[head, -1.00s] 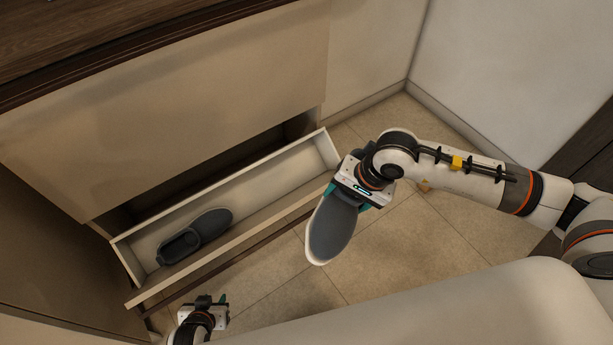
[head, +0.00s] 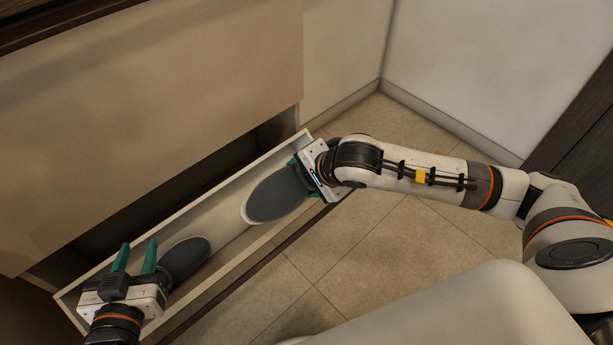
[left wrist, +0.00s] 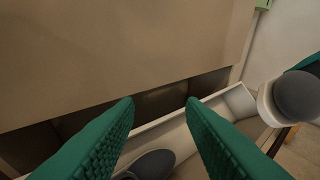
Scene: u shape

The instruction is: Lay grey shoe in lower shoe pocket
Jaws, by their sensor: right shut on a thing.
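The lower shoe pocket (head: 222,222) is a long cream tilt-out tray, open at the cabinet's foot. One grey shoe (head: 184,258) lies in its left part, partly hidden behind my left gripper. My right gripper (head: 303,178) is shut on a second grey shoe (head: 275,197) with a pale sole edge, held over the right half of the pocket. My left gripper (head: 134,258) is open and empty above the pocket's left end. In the left wrist view its two green fingers are apart, with the lying shoe (left wrist: 152,163) below and the held shoe (left wrist: 296,97) at right.
The beige cabinet front (head: 160,120) rises just behind the pocket, with a dark gap between. A white wall (head: 450,80) stands at the back right. The tiled floor (head: 400,245) in front is clear.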

